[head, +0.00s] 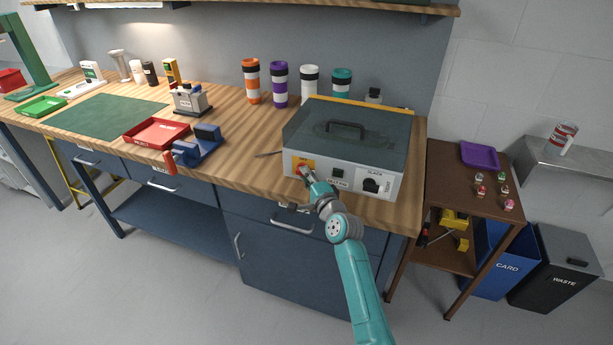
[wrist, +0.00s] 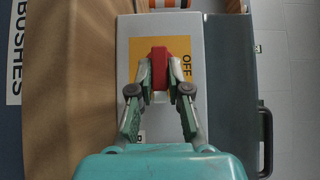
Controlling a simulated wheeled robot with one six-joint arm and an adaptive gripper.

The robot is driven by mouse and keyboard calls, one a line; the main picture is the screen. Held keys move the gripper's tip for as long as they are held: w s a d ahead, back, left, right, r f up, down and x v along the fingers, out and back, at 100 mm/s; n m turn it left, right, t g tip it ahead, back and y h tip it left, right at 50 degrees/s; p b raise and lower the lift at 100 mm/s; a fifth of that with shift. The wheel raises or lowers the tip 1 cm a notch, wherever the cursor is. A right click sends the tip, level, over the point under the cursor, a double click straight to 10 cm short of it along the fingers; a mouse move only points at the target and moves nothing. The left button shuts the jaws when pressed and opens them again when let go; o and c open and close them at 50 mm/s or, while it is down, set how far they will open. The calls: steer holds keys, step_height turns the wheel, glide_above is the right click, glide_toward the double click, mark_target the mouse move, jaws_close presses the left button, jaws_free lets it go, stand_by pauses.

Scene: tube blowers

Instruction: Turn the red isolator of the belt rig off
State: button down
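The belt rig (head: 330,160) is a grey box with a dark lid and handle, standing on the bench's right part. Its red isolator (wrist: 159,54) sits on a yellow plate (wrist: 183,46) at the left of the front panel. The word OFF is printed on the plate's right side in the wrist view. The isolator's red bar runs up and down in that view, not pointing at OFF. My gripper (wrist: 159,76) is at the panel, with one finger on each side of the bar, seemingly touching it. In the head view my gripper (head: 306,176) hides part of the isolator.
A black knob (head: 372,186) marked SLACK and a dark switch (head: 338,173) are farther right on the panel. A blue vise (head: 205,142) and red tray (head: 157,133) stand left of the rig. Several cups stand behind. The bench's front edge runs below the panel.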

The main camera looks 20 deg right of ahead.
stand_by(0.4)
steer(key=n+g, duration=0.1)
steer(key=r+n+g+h, duration=0.1)
steer(key=g, duration=0.1)
steer(key=shift+a+n, duration=0.1)
steer(key=shift+n, duration=0.3)
steer(key=g, duration=0.1)
steer(key=n+g+h, duration=0.1)
steer(key=n+h, duration=0.1)
steer(key=shift+w+a+r+g, duration=0.2)
steer(key=shift+w+r+g, duration=0.05)
steer(key=shift+r+g, duration=0.15)
steer(key=n+g+h, duration=0.2)
steer(key=shift+w+a+r+g, duration=0.2)
steer(key=shift+a+g, duration=0.1)
steer(key=shift+a, duration=0.05)
steer(key=shift+w+a+n+g+h, duration=0.1)
steer(key=shift+a+n+g+h, duration=0.05)
steer(key=shift+n+g+h, duration=0.5)
steer(key=shift+w+a+n+g+h, duration=0.1)
steer(key=shift+n+g+h, duration=0.35)
steer(key=shift+h, duration=0.4)
steer(key=c, duration=1.1)
jaws_free()
steer(key=shift+f, duration=0.1)
